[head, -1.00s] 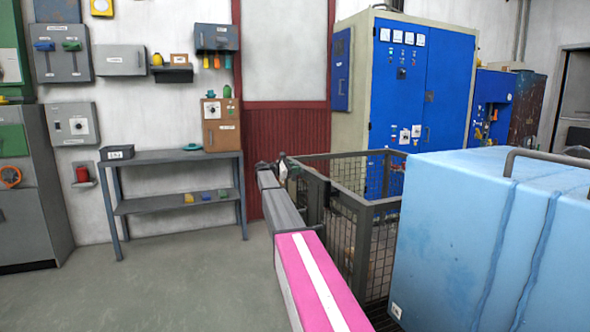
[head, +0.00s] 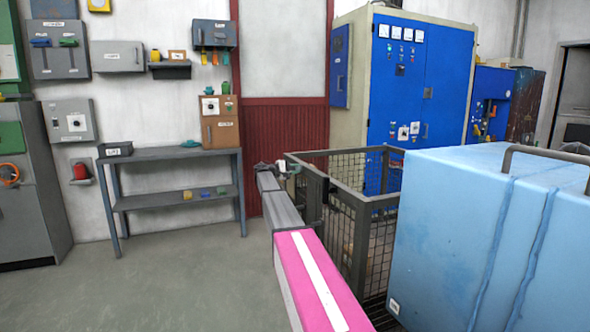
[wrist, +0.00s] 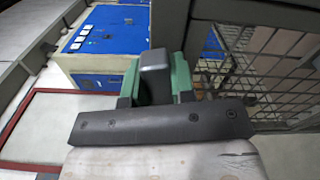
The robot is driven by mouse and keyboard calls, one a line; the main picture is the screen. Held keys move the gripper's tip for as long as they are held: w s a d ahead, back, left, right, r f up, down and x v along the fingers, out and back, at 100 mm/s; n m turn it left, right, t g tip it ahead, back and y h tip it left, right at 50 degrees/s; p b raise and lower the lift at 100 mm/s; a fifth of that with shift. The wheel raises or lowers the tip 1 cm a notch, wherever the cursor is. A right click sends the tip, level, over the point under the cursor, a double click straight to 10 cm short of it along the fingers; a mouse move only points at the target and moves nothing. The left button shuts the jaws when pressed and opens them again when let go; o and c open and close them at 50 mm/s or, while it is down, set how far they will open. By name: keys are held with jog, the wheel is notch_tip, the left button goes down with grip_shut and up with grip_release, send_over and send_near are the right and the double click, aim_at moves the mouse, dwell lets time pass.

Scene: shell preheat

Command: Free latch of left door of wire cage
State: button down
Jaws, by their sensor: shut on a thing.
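The wire cage (head: 361,238) stands right of my arm, with a dark frame and mesh sides. In the wrist view its frame post (wrist: 205,28) and mesh show at the right. In the wrist view my gripper (wrist: 156,84) has green fingers shut on a dark grey block, which I take to be the latch (wrist: 154,66). The latch's lower part is hidden behind the gripper's dark bar. Whether it is freed cannot be told.
A large light blue box (head: 440,220) stands close at the right. A tall blue cabinet (head: 442,85) is behind the cage. A grey bench (head: 175,153) stands against the wall at the left. The floor (head: 190,285) left of my arm is clear.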

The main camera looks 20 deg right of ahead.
jog(key=shift+f+m, duration=0.2)
jog(key=shift+m, duration=0.45)
jog(key=shift+f+m, duration=0.2)
jog(key=shift+m, duration=0.45)
jog(key=shift+s, duration=0.1)
jog(key=c, duration=1)
grip_release()
jog(key=shift+o, duration=0.2)
jog(key=a, duration=1)
jog(key=shift+s+a, duration=0.15)
jog(key=shift+a, duration=0.25)
